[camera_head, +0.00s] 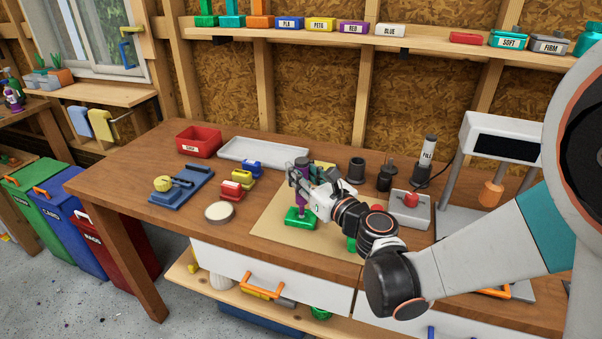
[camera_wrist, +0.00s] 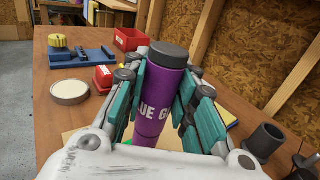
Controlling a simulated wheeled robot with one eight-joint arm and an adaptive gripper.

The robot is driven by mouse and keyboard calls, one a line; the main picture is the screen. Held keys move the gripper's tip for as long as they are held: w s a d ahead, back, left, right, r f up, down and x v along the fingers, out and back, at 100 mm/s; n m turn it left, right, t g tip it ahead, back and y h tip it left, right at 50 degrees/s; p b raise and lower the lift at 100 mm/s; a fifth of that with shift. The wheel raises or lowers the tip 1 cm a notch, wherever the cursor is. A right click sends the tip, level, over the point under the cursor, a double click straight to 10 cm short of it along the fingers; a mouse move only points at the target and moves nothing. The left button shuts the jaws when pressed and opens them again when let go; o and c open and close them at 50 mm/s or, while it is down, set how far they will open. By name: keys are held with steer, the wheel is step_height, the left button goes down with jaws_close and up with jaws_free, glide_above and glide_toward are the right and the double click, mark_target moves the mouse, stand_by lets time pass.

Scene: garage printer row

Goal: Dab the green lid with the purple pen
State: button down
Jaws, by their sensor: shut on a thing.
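My gripper (camera_head: 303,178) is shut on the purple pen (camera_head: 302,196), a thick upright purple cylinder with a dark grey cap end on top. In the wrist view the fingers of my gripper (camera_wrist: 163,92) clasp the pen (camera_wrist: 158,98) from both sides, and part of its white lettering shows. A green block-like piece (camera_head: 299,218), likely the green lid, sits on the tan mat (camera_head: 265,232) right below the pen. The pen's lower end meets or hovers just over its top; I cannot tell whether they touch. In the wrist view the pen and my gripper mostly hide the green piece.
Left of the mat are a round pale-topped tin (camera_head: 219,212), red (camera_head: 231,189) and blue (camera_head: 252,168) small blocks, and a blue fixture (camera_head: 181,185). A red bin (camera_head: 198,141) and grey tray (camera_head: 263,152) stand behind. Dark cups (camera_head: 357,169) and a red-knobbed box (camera_head: 409,207) stand right.

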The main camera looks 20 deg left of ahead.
mark_target(301, 159)
steer(key=shift+f, duration=0.4)
steer(key=shift+r, duration=0.55)
stand_by(0.7)
steer(key=shift+r+p, duration=1.85)
steer(key=shift+r, duration=0.5)
